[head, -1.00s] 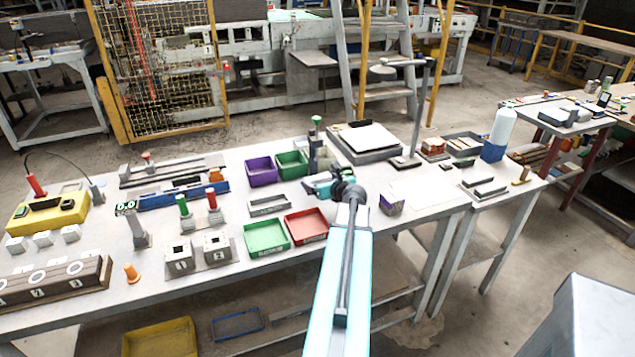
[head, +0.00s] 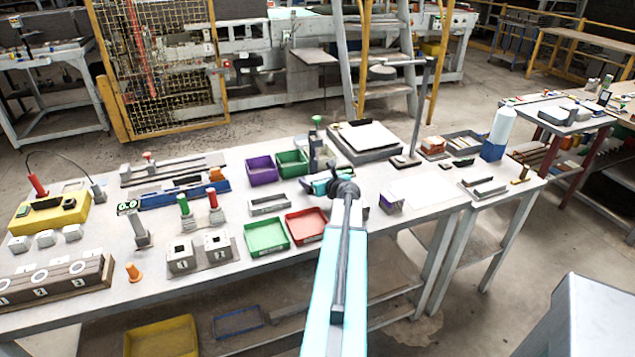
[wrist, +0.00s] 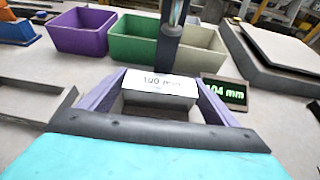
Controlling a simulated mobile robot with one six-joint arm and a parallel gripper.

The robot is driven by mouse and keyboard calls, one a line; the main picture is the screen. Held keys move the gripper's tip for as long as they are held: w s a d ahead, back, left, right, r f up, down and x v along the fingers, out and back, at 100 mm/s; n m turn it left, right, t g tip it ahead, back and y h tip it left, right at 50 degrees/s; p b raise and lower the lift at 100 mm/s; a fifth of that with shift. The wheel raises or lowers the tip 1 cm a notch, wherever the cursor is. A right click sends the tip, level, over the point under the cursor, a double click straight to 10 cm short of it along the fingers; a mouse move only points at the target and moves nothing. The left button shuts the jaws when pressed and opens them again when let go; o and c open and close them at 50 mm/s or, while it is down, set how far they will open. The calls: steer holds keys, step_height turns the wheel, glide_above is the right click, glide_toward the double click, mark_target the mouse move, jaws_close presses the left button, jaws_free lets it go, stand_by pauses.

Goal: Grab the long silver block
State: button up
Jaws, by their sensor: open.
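In the wrist view, a grey block with a white label (wrist: 158,84) ending in "mm" lies between the two purple fingers of my gripper (wrist: 165,77). The fingers are apart, one on each side of it. I cannot tell whether they touch it, and the dark gripper body hides its near lower part. Whether it is the long silver block is not clear. In the head view, my gripper (head: 320,184) is low over the middle of the table, and the block there is hidden or too small to tell.
A dark post (wrist: 172,35) stands just beyond the block. A display reading "104 mm" (wrist: 226,94) is at its right. Purple (wrist: 82,32) and green (wrist: 132,40) bins stand behind. A grey frame (head: 268,205) and a red bin (head: 306,226) are near my gripper.

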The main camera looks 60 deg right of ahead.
mark_target(314, 168)
steer(key=c, duration=1.1)
steer(key=shift+r, duration=0.1)
steer(key=shift+c, duration=0.2)
steer(key=shift+r+b, duration=0.35)
steer(key=shift+r, duration=1.45)
steer(key=s+a, duration=0.2)
steer(key=s, duration=0.2)
steer(key=s+a+b, duration=0.1)
steer(key=s+a, duration=0.1)
steer(key=s, duration=0.1)
steer(key=s+a+r+b, duration=0.1)
steer(key=s+a, duration=0.1)
steer(key=s, duration=0.2)
steer(key=shift+s+a, duration=0.15)
steer(key=shift+s, duration=0.15)
steer(key=shift+s+r, duration=0.15)
steer(key=shift+r, duration=0.05)
steer(key=shift+p, duration=0.9)
steer(key=shift+s+r+p, duration=0.1)
steer(key=shift+p, duration=1.1)
steer(key=p, duration=0.5)
steer(key=shift+s+a, duration=0.15)
steer(key=shift+s, duration=0.2)
steer(key=p, duration=0.5)
steer(key=shift+s+a, duration=0.3)
steer(key=shift+s, duration=0.1)
